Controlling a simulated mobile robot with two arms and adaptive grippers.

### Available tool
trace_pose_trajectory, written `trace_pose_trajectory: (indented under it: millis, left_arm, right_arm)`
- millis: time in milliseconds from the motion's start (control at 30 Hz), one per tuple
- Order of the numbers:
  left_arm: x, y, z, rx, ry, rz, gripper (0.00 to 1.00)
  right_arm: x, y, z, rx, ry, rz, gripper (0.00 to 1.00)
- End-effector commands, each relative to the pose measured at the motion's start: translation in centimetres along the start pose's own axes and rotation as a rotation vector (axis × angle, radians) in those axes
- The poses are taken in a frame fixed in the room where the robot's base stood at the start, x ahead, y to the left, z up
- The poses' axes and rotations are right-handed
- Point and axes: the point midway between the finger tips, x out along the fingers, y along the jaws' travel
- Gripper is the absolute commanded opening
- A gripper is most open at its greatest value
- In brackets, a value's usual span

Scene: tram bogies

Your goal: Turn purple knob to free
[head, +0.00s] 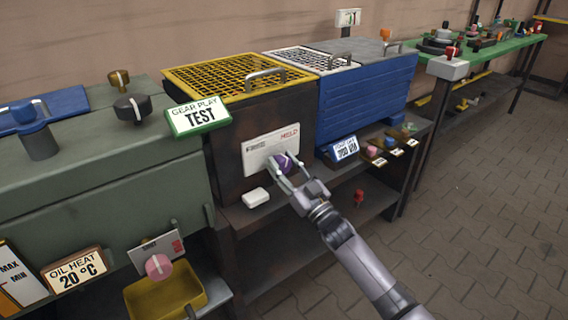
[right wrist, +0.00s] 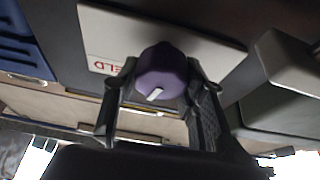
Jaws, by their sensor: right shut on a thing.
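The purple knob (head: 283,161) sits on a white panel (head: 258,149) on the front of a dark brown box. Red letters that seem to read HELD show at the panel's upper right. My right gripper (head: 287,166) is shut on the knob, one finger on each side. In the right wrist view the purple knob (right wrist: 162,68) is between the two fingers, and its white pointer mark shows on its face. Other panel lettering is too small to read. My left gripper is in neither view.
A white block (head: 255,197) lies on the ledge below the panel. Small coloured knobs (head: 371,151) stand at the right by a blue bin (head: 365,90). Floor at the right is clear.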

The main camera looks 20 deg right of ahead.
Motion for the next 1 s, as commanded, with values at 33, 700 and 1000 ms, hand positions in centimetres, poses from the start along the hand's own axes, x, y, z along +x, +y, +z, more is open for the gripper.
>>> trace_pose_trajectory:
  millis: [33,700,1000]
  left_arm:
    - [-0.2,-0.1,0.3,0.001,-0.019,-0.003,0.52]
    - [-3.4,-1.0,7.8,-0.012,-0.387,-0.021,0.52]
    - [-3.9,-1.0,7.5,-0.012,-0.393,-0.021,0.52]
  right_arm:
    - [0.0,0.1,0.0,-0.044,-0.002,-0.018,0.1]
    - [0.0,-0.2,0.0,-0.613,-0.002,-0.254,0.1]
    - [-0.1,-0.3,0.1,-0.78,-0.003,-0.324,0.1]
